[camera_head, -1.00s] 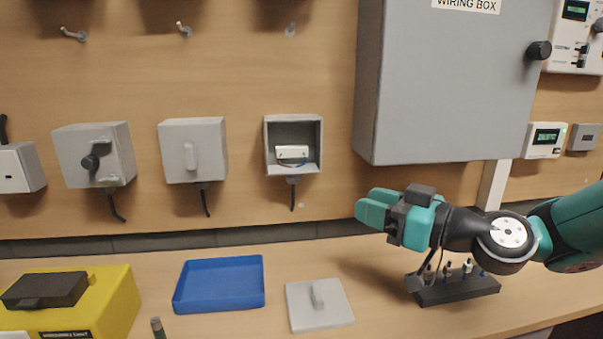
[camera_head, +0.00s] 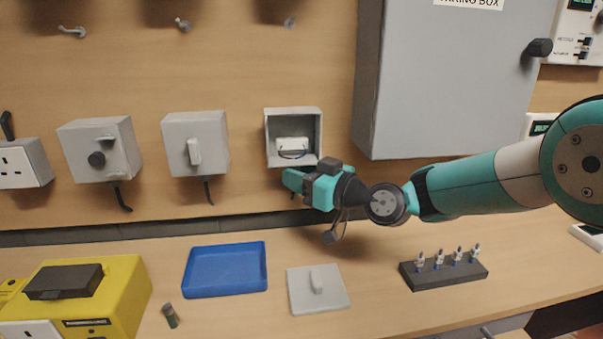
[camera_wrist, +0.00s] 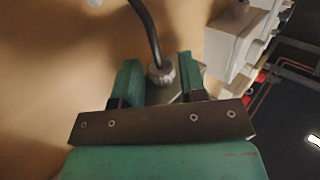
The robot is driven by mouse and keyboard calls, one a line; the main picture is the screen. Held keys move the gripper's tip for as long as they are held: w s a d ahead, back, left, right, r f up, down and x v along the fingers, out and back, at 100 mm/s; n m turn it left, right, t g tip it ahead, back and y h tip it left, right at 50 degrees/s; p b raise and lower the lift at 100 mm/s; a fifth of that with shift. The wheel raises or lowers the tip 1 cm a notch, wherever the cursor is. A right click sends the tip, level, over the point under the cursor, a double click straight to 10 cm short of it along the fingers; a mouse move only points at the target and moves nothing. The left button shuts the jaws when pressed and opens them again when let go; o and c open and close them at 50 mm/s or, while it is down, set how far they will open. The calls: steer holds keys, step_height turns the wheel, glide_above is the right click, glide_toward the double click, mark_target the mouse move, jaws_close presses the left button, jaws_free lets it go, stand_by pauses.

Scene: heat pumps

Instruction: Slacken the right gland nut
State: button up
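The right box (camera_head: 293,113) is the grey open-fronted one on the wall, with a white terminal block (camera_head: 293,146) inside. In the wrist view its gland nut (camera_wrist: 161,74) is a small grey collar with a black cable (camera_wrist: 146,28) coming out of it. My gripper (camera_head: 294,181) is just under this box, reaching in from the right, and hides the gland in the head view. In the wrist view my gripper (camera_wrist: 160,76) has its teal fingers apart, one on each side of the nut, with narrow gaps seeming to show. Contact is not clear.
Two closed grey boxes (camera_head: 195,144) (camera_head: 98,148) hang to the left. The large wiring box (camera_head: 448,85) is at upper right. On the bench are a blue tray (camera_head: 225,270), a grey cover (camera_head: 318,289), a black rack (camera_head: 444,272) with several small parts, and a yellow case (camera_head: 102,289).

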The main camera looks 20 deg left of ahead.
steer(key=c, duration=0.7)
steer(key=shift+o, duration=0.2)
steer(key=shift+s+f+m+t+b, duration=0.15)
steer(key=shift+m+t+b, duration=0.25)
steer(key=shift+t+b, duration=0.3)
steer(key=shift+m+t+h+b, duration=0.4)
steer(key=shift+m+t, duration=0.1)
steer(key=shift+t, duration=0.1)
steer(key=o, duration=0.7)
steer(key=shift+c, duration=0.2)
